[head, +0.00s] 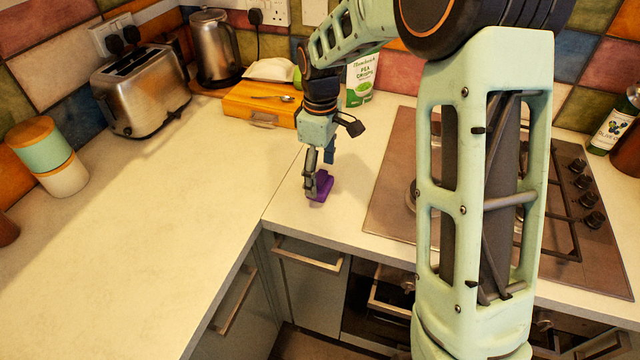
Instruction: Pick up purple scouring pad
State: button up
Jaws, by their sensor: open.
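The purple scouring pad (321,190) lies on the pale worktop near its front edge, left of the hob. My gripper (318,188) points down right at the pad, with its fingers low and close to it. The near finger hides part of the pad. The jaws are open. I cannot tell whether a finger touches the pad or whether the pad lies fully between the fingers.
The hob (392,190) is right of the pad. Behind are a wooden box (258,105) with a spoon, a pea crisps packet (361,80), a kettle (214,48) and a toaster (140,90). A striped canister (48,155) stands far left. The left worktop is clear.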

jog(key=shift+f, duration=1.4)
jog(key=c, duration=1.3)
jog(key=shift+o, duration=0.2)
jog(key=shift+r, duration=0.1)
jog(key=shift+r+p, duration=0.5)
jog(key=r, duration=0.1)
jog(key=r+p, duration=0.2)
jog(key=shift+s+r, duration=0.25)
jog(key=shift+s, duration=0.05)
jog(key=s+r+p, duration=0.5)
jog(key=s+r, duration=0.3)
jog(key=s, duration=0.5)
jog(key=shift+s+r, duration=0.15)
jog(key=shift+s, duration=0.05)
